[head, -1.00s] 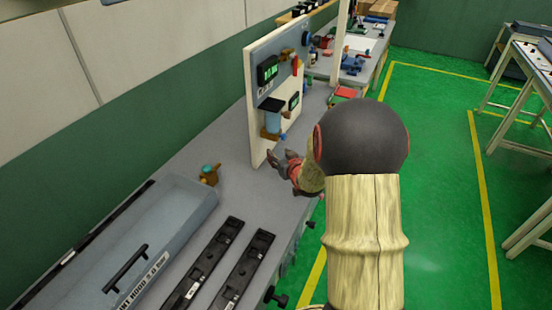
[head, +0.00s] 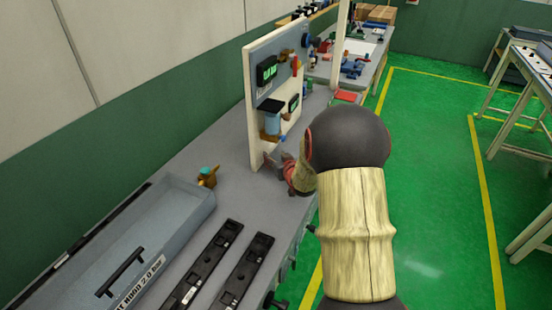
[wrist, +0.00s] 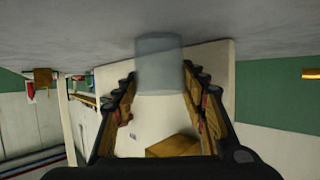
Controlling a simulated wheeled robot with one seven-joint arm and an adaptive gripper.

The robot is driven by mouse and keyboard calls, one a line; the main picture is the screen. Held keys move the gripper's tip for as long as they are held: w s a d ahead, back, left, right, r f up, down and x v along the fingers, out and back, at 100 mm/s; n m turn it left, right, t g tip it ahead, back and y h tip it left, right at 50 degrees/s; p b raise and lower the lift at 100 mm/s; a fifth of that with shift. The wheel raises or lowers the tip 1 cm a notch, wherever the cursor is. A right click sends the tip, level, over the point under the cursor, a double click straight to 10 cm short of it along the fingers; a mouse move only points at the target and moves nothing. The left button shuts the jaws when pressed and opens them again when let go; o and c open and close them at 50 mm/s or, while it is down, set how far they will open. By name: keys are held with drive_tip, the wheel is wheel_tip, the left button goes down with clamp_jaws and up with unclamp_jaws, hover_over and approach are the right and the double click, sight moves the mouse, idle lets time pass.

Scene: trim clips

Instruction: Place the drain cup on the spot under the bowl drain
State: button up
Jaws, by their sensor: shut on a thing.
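My gripper (wrist: 160,78) is shut on the drain cup (wrist: 160,65), a clear grey-blue cylinder between its two fingers in the wrist view. That view is upside down, with the grey bench surface at the top, close to the cup. In the head view my gripper (head: 277,160) is low beside the white upright panel (head: 257,110); the cup cannot be made out there. The blue bowl (head: 272,122) is mounted on the panel, with a brass-coloured bracket (head: 268,136) under it. The spot under the drain cannot be made out.
A grey tray (head: 185,215) with a black handle and two dark rails (head: 205,265) lie at the near part of the bench. A small brass piece with a teal top (head: 207,176) stands left of the panel. Bare bench lies between it and my gripper.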

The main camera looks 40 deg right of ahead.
drive_tip(key=o, duration=0.8)
drive_tip(key=shift+f, duration=0.1)
drive_tip(key=shift+o, duration=0.2)
drive_tip(key=shift+s+r, duration=0.1)
drive_tip(key=shift+r, duration=0.2)
drive_tip(key=p+v, duration=0.3)
drive_tip(key=v, duration=0.8)
drive_tip(key=shift+a, duration=0.1)
drive_tip(key=a+r+n+g, duration=0.1)
drive_tip(key=a+r+g, duration=0.1)
drive_tip(key=a+r, duration=0.6)
drive_tip(key=s+a+r+n+g+y, duration=0.1)
drive_tip(key=s+a+r+g+y, duration=0.1)
drive_tip(key=s+a, duration=0.8)
drive_tip(key=s+a+r+n+g+y, duration=0.2)
drive_tip(key=s+a+r, duration=0.3)
drive_tip(key=s+a, duration=0.5)
drive_tip(key=a+g+y, duration=0.1)
drive_tip(key=a, duration=0.4)
drive_tip(key=shift+s+n+p, duration=0.3)
drive_tip(key=shift+s, duration=0.1)
